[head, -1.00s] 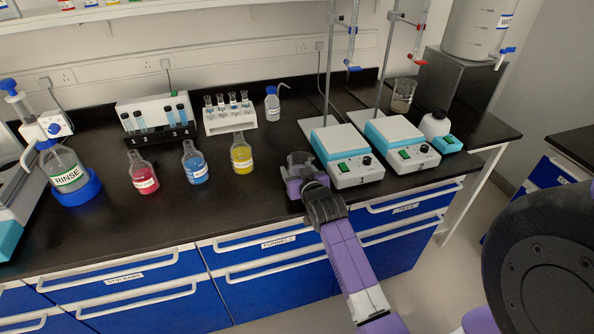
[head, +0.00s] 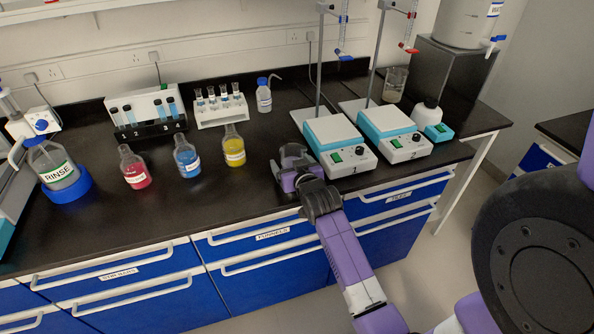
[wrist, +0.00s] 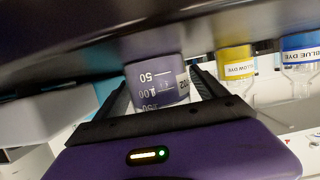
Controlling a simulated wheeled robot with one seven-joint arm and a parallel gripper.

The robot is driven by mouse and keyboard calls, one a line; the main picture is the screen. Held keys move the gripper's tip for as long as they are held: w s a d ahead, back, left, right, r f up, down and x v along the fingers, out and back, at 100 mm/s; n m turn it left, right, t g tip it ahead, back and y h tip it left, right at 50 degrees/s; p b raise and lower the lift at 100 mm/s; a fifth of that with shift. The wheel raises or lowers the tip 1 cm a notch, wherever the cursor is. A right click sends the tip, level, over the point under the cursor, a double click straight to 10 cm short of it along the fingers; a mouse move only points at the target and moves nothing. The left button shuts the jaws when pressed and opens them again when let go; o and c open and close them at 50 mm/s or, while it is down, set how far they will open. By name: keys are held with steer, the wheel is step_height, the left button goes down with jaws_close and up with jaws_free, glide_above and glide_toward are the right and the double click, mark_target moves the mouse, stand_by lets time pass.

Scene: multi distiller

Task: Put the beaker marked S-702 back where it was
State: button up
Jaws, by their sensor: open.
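A clear glass beaker (head: 293,153) stands at the bench's front edge, left of the stirrer marked 1 (head: 338,143). In the wrist view the beaker (wrist: 158,78) appears upside down, with 50 and 100 graduations and a partly hidden label at its right side; I cannot read the full marking. My gripper (head: 289,178) is at the beaker from the front. In the wrist view my open gripper (wrist: 160,90) has one finger on each side of the beaker. Another beaker (head: 395,84) stands behind the stirrer marked 2 (head: 393,134).
Red (head: 133,168), blue (head: 187,159) and yellow (head: 234,148) dye bottles stand left of the beaker. A wash bottle (head: 263,97) and test-tube rack (head: 220,110) are behind. Stirrer stands rise at right. Bare bench (head: 200,210) lies in front of the bottles.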

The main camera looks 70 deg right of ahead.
steer(key=v, duration=1.1)
steer(key=s+a+f+n+t+y, duration=0.1)
steer(key=a+n+t+y, duration=0.1)
steer(key=a, duration=0.8)
steer(key=s+a+f+n+t+y, duration=0.1)
steer(key=s+a+f+n+y, duration=0.1)
steer(key=a, duration=0.8)
steer(key=s+a+r+n+t+y, duration=0.1)
steer(key=s+a+r+n+y, duration=0.2)
steer(key=s+a, duration=0.3)
steer(key=s+a+r+n+t+y, duration=0.1)
steer(key=s+a+r+n+y, duration=0.2)
steer(key=s+a, duration=0.4)
steer(key=shift+a+r+y, duration=0.45)
steer(key=shift+a+y, duration=0.15)
steer(key=shift+a, duration=0.35)
steer(key=shift+s, duration=0.1)
